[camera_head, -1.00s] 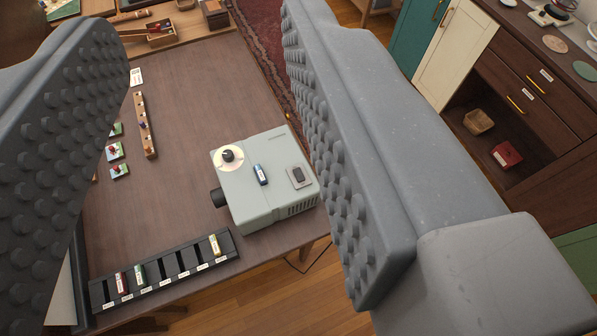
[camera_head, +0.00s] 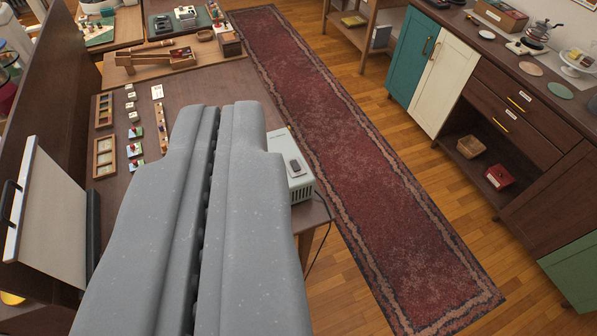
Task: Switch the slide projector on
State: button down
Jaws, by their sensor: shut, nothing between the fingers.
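The slide projector (camera_head: 301,184) is a pale grey-green box near the right front corner of the dark wooden table (camera_head: 200,88). Only its right end shows, with side vents and a dark rocker switch (camera_head: 295,167) on a light plate on top. Whether the switch is on or off is too small to tell. My gripper (camera_head: 222,112) is shut and empty. Its two grey fingers lie together in the picture's middle and hide the rest of the projector. I cannot tell whether the fingertips touch anything.
A white screen panel (camera_head: 60,215) stands at the table's left. Small frames and a peg rack (camera_head: 161,128) lie behind my fingers. A dark cable hangs from the projector. A red rug (camera_head: 340,150) and cabinets (camera_head: 440,65) are to the right; the rug is clear.

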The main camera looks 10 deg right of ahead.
aim_at(294, 163)
jog(key=z, duration=0.4)
jog(key=i, duration=1.25)
jog(key=u, duration=0.3)
